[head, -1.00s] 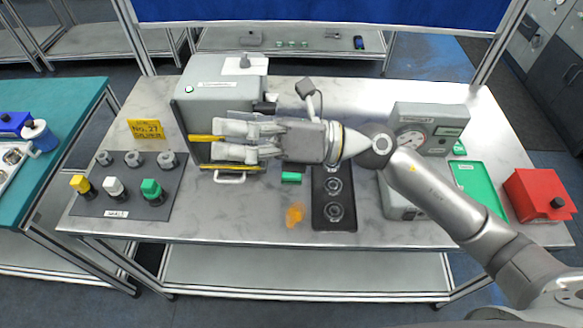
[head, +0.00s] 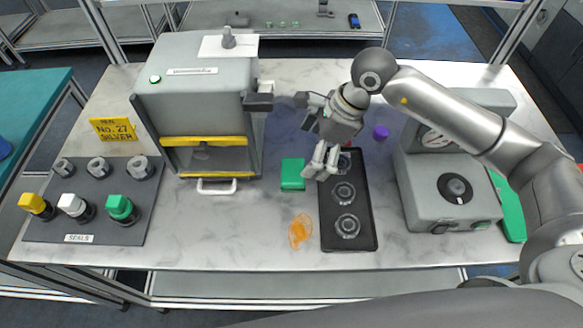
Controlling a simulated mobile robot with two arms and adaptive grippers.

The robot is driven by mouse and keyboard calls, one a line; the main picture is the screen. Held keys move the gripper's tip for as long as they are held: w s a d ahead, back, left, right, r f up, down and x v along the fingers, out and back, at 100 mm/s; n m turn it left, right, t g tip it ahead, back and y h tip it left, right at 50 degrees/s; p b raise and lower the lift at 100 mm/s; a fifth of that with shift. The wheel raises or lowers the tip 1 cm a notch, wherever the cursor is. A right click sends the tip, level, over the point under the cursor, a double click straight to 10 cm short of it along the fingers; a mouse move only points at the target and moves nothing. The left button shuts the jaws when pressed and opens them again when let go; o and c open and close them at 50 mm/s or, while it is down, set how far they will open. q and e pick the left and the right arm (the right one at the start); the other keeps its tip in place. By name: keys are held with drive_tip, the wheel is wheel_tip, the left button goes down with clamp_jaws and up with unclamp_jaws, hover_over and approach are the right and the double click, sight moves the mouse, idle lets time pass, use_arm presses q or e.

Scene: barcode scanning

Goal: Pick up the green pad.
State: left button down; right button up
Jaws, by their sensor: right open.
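The green pad (head: 292,174) is a small green block lying flat on the marble-look table, between the grey press machine and the black tray. My right gripper (head: 318,172) is just right of the pad, pointing down toward the front of the table. Its fingers are apart with nothing seen between them, and they overlap the back end of the black tray in the picture. I cannot tell whether a finger touches the pad. My left gripper is not in view.
The black tray (head: 365,232) holds several clear round parts. An orange patch (head: 300,232) lies in front of the pad. The grey press (head: 195,95) stands left, a grey gauge machine (head: 425,205) right. A seal board (head: 65,222) is far left. Bare table lies left of the orange patch.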

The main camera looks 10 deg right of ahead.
sight(293, 170)
drive_tip(key=x, duration=0.3)
drive_tip(key=shift+s+a+p, duration=0.2)
drive_tip(key=shift+s+p, duration=0.05)
drive_tip(key=shift+p, duration=0.05)
drive_tip(key=shift+w+a+f, duration=0.1)
drive_tip(key=shift+a+f, duration=0.05)
drive_tip(key=p+x, duration=0.1)
drive_tip(key=x, duration=0.1)
drive_tip(key=p+x, duration=0.1)
drive_tip(key=x, duration=0.1)
drive_tip(key=shift+a+p, duration=0.35)
drive_tip(key=shift+w+a+f, duration=0.1)
drive_tip(key=shift+f, duration=0.25)
drive_tip(key=shift+c, duration=0.3)
drive_tip(key=c, duration=1)
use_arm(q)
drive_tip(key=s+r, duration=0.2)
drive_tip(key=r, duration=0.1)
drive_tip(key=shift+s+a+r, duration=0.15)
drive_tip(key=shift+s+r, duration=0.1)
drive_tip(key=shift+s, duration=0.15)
use_arm(e)
drive_tip(key=shift+c, duration=0.2)
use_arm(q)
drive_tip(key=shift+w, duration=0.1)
